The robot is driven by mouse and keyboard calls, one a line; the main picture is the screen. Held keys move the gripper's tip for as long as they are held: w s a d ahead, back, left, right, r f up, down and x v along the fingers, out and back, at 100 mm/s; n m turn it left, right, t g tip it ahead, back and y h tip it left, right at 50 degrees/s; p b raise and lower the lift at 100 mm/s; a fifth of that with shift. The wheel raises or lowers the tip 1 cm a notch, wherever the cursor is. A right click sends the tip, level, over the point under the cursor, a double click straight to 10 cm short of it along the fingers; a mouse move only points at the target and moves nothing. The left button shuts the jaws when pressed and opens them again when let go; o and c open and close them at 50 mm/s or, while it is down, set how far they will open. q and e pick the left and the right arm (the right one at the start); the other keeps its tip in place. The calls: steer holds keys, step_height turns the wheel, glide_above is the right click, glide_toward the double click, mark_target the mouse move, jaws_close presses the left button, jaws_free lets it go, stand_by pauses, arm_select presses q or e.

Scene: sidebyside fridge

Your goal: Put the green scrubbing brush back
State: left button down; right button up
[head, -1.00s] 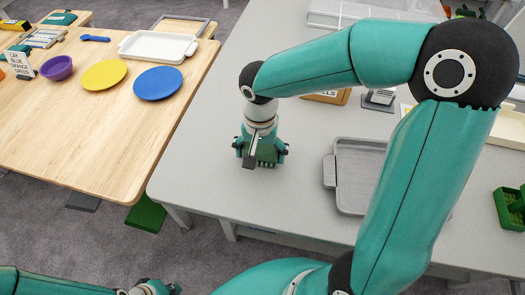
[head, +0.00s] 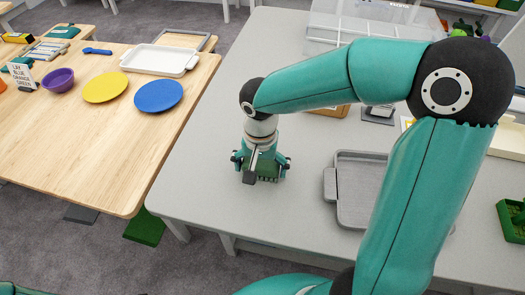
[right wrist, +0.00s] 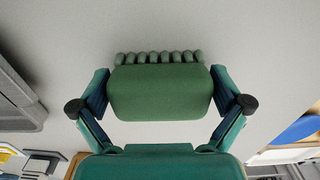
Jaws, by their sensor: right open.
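The green scrubbing brush (head: 267,171) is on the grey table, partly hidden behind my right wrist and gripper. In the right wrist view the brush (right wrist: 160,92) shows a smooth green block with a row of rounded bristle tufts along its far edge. My right gripper (head: 262,168) points down over it and is open. Its two fingers stand on either side of the brush, close to its ends, in the right wrist view (right wrist: 160,85). My left gripper is out of view.
A grey tray (head: 356,215) lies right of my right gripper, partly behind my arm. A clear divided box (head: 350,30) stands at the back. The wooden table (head: 90,150) at left holds plates (head: 158,96), a purple bowl (head: 60,80) and a white tray (head: 160,60). Grey tabletop around the brush is clear.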

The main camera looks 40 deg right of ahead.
mark_target(262, 162)
step_height(262, 162, up, 17)
steer(key=p, duration=0.1)
steer(key=shift+d, duration=0.15)
